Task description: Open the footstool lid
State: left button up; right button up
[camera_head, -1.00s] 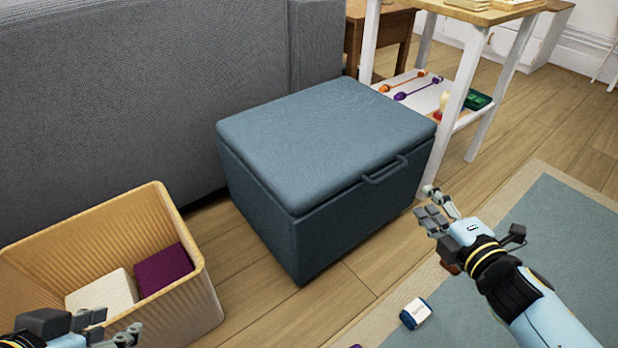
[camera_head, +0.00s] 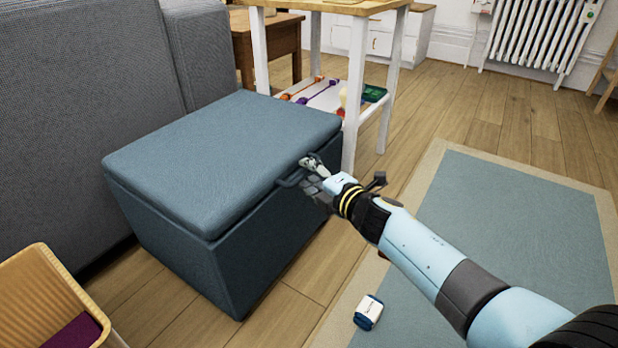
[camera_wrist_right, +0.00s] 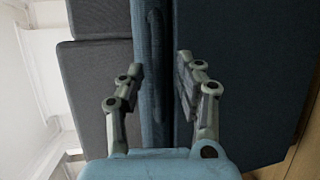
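The footstool (camera_head: 225,255) is a blue-grey fabric box in the middle of the head view. Its lid (camera_head: 225,145) lies flat and closed on top. The loop handle (camera_head: 288,181) is on the lid's front edge and is partly hidden by my right gripper (camera_head: 312,170). My right gripper is at the handle's right part. In the right wrist view my right gripper (camera_wrist_right: 160,80) has its fingers spread apart, with the lid's edge strip (camera_wrist_right: 148,120) between them. I cannot tell whether either finger touches the handle. My left gripper is out of view.
A grey sofa (camera_head: 60,120) stands behind and left of the footstool. A white-legged shelf table (camera_head: 357,90) stands close behind its right corner. A ribbed yellow bin (camera_head: 40,285) is at lower left. A small white-and-blue item (camera_head: 368,312) lies on the rug's border (camera_head: 335,325).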

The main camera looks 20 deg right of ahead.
jog(key=shift+w+a, duration=0.1)
jog(key=shift+w, duration=0.2)
jog(key=shift+c, duration=0.4)
grip_shut()
